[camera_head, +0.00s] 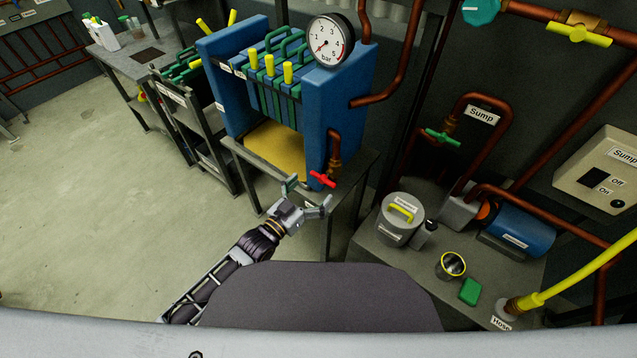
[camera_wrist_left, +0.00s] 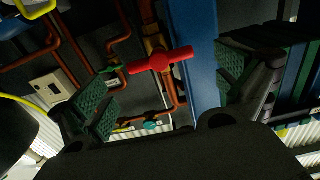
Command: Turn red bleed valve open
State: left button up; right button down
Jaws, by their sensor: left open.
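The red bleed valve (camera_head: 322,179) is a red T-shaped handle on a short copper pipe at the lower front of the blue filter press (camera_head: 317,120). In the left wrist view the red handle (camera_wrist_left: 160,61) lies nearly level, tilted slightly up to the right, between my two finger pads. My left gripper (camera_head: 309,193) is open and empty, just left of and below the valve in the head view. In the left wrist view its green ribbed pads (camera_wrist_left: 165,95) stand well apart, not touching the handle. My right gripper is not in view.
A pressure gauge (camera_head: 331,39) sits on top of the press. A grey bench (camera_head: 372,248) at the right holds a lidded pot (camera_head: 401,220), a cup (camera_head: 451,265), a green block (camera_head: 470,291) and a blue pump (camera_head: 519,232). Open floor (camera_head: 95,185) lies at the left.

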aim_at(322, 180)
pick_arm(q)
jog(key=shift+x, duration=1.45)
jog(key=shift+w+d, duration=0.2)
jog(key=shift+w, duration=0.05)
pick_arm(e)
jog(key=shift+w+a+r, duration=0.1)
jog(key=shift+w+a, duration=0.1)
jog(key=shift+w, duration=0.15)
pick_arm(q)
jog(key=c, duration=1)
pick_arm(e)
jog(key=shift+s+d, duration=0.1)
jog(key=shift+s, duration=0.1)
